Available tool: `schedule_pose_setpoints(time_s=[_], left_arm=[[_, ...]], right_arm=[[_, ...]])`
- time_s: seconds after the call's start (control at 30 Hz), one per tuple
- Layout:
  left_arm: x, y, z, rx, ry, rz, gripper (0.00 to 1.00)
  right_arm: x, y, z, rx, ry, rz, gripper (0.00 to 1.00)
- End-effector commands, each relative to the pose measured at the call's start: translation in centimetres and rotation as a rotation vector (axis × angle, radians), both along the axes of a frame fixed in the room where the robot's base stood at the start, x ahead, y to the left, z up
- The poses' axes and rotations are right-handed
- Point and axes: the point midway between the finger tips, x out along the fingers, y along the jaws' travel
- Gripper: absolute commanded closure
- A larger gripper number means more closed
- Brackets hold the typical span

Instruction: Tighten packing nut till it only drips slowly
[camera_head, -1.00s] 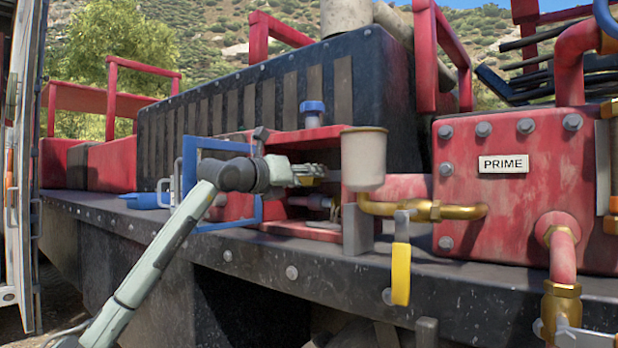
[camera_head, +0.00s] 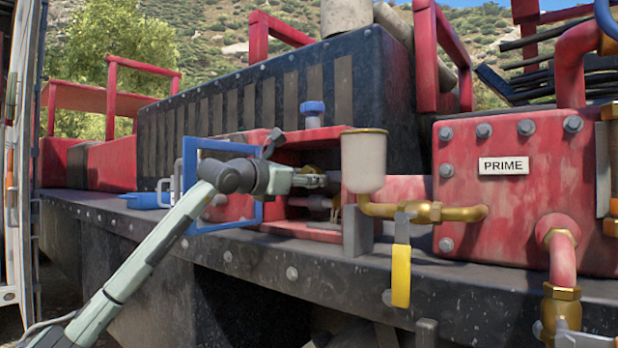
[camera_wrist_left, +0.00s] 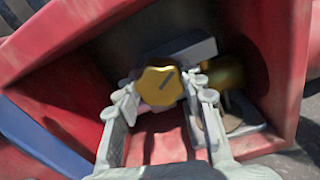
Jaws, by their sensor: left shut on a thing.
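The packing nut (camera_wrist_left: 160,84) is a brass, lobed nut with a dark slot mark on its face, inside a red open-fronted housing (camera_head: 305,140). In the left wrist view the fingers of my left gripper (camera_wrist_left: 166,92) lie on both sides of it and are shut on it. In the head view my left gripper (camera_head: 322,181) reaches into the housing from the left, and the nut is mostly hidden there. I cannot make out any drip or its rate. My right gripper is not in view.
A grey cup (camera_head: 363,165) and brass pipe with a yellow lever (camera_head: 401,275) are right of the housing. A red box labelled PRIME (camera_head: 503,166) stands further right. The housing's walls are close around the fingers.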

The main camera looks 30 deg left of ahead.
Motion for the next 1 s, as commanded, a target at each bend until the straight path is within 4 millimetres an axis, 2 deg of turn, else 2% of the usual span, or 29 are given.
schedule_pose_setpoints(time_s=[0.3,0.7,0.73,0.9,1.0], left_arm=[[0.0,0.0,0.0,0.081,-0.006,0.000,0.90],[0.0,0.0,0.0,0.086,-0.007,0.000,0.90],[0.0,0.0,0.0,0.086,-0.007,0.000,0.58],[0.0,0.0,0.0,0.085,-0.007,0.000,0.39],[0.0,0.0,0.0,0.085,-0.007,0.000,0.39]], right_arm=[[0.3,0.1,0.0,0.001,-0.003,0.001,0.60],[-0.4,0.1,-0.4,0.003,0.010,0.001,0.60],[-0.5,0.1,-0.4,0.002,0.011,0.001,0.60],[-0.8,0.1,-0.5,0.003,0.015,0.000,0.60],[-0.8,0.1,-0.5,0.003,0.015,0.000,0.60]])
